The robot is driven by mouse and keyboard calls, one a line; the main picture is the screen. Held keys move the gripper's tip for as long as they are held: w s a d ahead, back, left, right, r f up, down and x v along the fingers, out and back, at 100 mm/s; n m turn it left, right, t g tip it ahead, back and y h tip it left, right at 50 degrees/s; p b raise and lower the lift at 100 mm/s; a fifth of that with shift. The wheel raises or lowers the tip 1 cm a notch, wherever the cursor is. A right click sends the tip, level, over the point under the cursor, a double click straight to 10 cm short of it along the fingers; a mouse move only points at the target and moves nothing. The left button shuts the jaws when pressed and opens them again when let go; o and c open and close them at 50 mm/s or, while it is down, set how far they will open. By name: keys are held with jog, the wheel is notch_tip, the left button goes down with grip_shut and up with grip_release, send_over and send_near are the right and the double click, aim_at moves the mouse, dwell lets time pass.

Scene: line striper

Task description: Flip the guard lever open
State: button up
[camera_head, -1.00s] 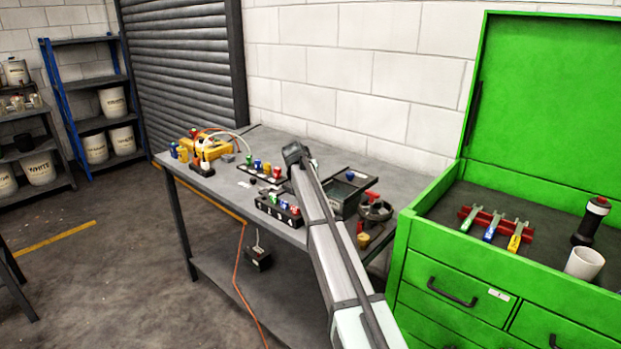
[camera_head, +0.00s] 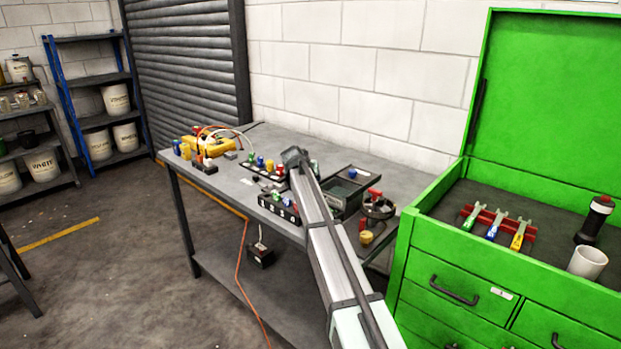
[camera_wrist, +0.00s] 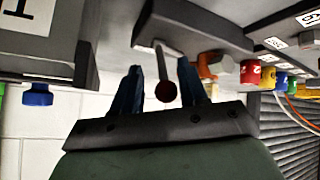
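In the wrist view, a thin pale lever (camera_wrist: 160,62) with a dark red ball knob hangs in the picture from a dark grey housing (camera_wrist: 200,27). It looks like the guard lever. My gripper (camera_wrist: 161,68) has its two dark blue fingers apart, one on each side of the lever. The knob sits between them, with visible gaps, and nothing looks gripped. In the head view my arm reaches over the workbench (camera_head: 222,185) and hides the lever and my fingers.
In the wrist view, a box with a blue knob (camera_wrist: 37,95) is at left and several coloured caps (camera_wrist: 250,74) are at right. In the head view, a dark tray (camera_head: 350,185) and red-handled valve (camera_head: 376,205) lie right of my arm. A green tool chest (camera_head: 470,262) stands farther right.

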jog(key=shift+a+r, duration=0.1)
jog(key=v, duration=1.3)
jog(key=shift+s+r, duration=0.15)
jog(key=shift+s, duration=0.1)
jog(key=shift+a, duration=0.15)
